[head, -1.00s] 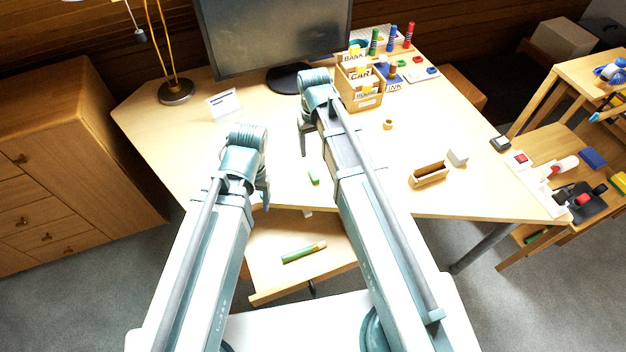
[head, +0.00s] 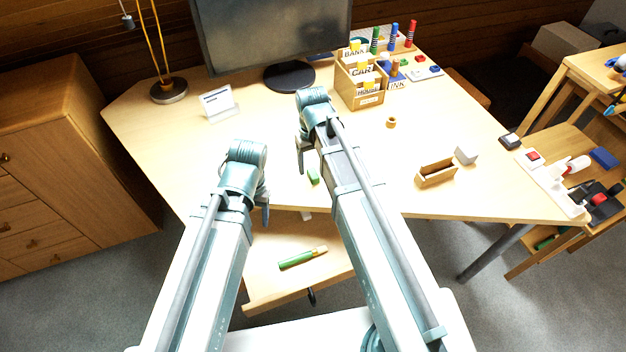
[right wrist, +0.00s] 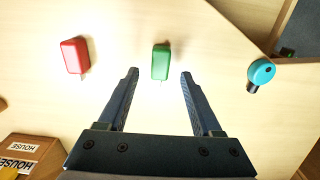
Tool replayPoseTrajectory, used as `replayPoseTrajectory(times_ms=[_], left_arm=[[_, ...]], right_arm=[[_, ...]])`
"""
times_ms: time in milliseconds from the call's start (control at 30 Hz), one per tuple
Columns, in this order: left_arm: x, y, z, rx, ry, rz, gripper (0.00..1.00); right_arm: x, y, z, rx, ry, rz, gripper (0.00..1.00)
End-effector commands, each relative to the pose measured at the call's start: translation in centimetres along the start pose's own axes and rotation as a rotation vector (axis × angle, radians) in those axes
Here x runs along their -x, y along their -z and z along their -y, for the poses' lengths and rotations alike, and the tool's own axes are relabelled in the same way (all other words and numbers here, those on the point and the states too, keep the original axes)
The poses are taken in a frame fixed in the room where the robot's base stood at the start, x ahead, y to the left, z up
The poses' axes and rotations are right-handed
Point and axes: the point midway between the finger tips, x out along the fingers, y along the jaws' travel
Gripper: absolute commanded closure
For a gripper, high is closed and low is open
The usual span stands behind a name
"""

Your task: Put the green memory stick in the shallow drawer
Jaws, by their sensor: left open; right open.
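The green memory stick (head: 314,177) lies on the desk near its front edge, close to my right gripper (head: 302,165). In the right wrist view the green memory stick (right wrist: 161,62) lies between and just beyond the fingertips of my right gripper (right wrist: 160,73), which is open and empty. My left gripper (head: 264,214) is open and empty by the desk's front edge, left of the stick; its fingers are partly hidden. An open drawer (head: 270,283) extends below the front edge, with a green and wood-coloured rod (head: 302,257) inside. My right arm hides part of it.
A red stick (right wrist: 75,56) lies beside the green one. A teal round thing (right wrist: 261,72) shows near the desk edge; I cannot tell what it is. A labelled card box (head: 368,101), monitor (head: 270,35), small wooden tray (head: 436,175) and grey block (head: 466,155) stand on the desk.

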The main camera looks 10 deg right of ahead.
Motion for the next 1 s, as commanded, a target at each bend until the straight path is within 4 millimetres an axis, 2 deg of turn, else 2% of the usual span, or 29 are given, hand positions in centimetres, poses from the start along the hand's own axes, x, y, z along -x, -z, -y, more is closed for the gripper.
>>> replayPoseTrajectory(times_ms=[33,133,433,467,800,1000], left_arm=[[-1.4,0.1,-0.1,0.000,0.000,0.000,0.40],[-2.3,0.1,-0.2,0.000,0.000,0.000,0.40],[-2.3,0.1,-0.2,0.000,0.000,0.000,0.40],[-2.3,0.1,-0.2,0.000,0.000,0.000,0.40],[-2.3,0.1,-0.2,0.000,0.000,0.000,0.40],[-2.3,0.1,-0.2,0.000,0.000,0.000,0.40]], right_arm=[[-1.4,-0.1,0.0,0.000,0.000,0.000,0.33],[-2.3,0.0,0.0,0.000,0.000,0.000,0.33],[-2.3,0.0,0.0,0.000,0.000,0.000,0.33],[-2.3,0.0,0.0,0.000,0.000,0.000,0.37],[-2.3,0.0,0.0,0.000,0.000,0.000,0.98],[-2.3,0.0,0.0,0.000,0.000,0.000,1.00]])
